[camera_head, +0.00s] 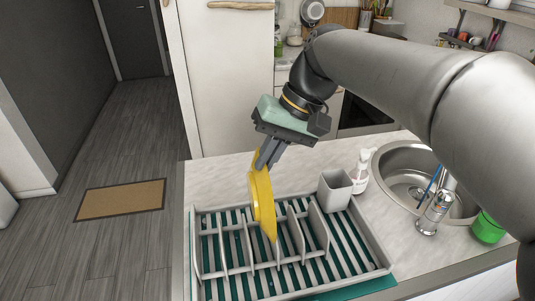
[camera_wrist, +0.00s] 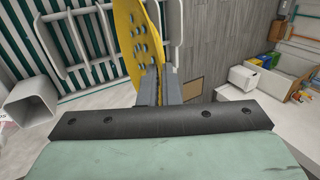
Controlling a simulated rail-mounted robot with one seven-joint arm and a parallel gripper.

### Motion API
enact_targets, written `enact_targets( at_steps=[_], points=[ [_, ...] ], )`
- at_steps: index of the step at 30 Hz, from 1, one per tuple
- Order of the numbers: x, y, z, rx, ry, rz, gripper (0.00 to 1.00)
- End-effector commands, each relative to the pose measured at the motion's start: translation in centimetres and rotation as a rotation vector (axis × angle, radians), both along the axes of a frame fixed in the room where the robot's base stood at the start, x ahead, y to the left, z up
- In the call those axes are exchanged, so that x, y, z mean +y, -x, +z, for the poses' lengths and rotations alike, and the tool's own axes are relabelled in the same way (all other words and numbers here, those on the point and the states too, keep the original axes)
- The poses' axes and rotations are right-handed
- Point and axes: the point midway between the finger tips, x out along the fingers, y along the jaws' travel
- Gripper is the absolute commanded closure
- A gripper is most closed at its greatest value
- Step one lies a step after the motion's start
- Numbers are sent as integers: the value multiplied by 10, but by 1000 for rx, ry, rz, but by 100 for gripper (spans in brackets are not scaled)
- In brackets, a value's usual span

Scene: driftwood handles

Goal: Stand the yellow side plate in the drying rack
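The yellow side plate (camera_head: 262,203) is held on edge, nearly upright, over the drying rack (camera_head: 380,262). My gripper (camera_head: 268,158) is shut on its upper edge and points down. In the wrist view the fingers (camera_wrist: 158,90) close on the rim of the plate (camera_wrist: 131,40), which has several teal dots on its face. The plate's lower edge is down among the grey dividers of the rack. I cannot tell whether it rests in a slot or hangs just above. The rack also shows in the wrist view (camera_wrist: 62,60).
A grey square cup (camera_head: 335,190) stands at the rack's back right corner, with a soap bottle (camera_head: 360,172) beside it. The sink (camera_head: 392,165), tap (camera_head: 435,210) and a green container (camera_head: 488,228) are to the right. The counter behind the rack at left is clear.

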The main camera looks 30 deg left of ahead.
Motion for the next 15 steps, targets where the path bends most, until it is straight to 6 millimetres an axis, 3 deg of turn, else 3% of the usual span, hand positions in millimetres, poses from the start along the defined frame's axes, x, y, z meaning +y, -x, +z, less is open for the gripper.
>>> enact_targets(
  at_steps=[1, 15],
  points=[
    [0, 0, -10, -1, -1, 0, 100],
    [0, 0, -56, 1, 1, 0, 100]
  ],
)
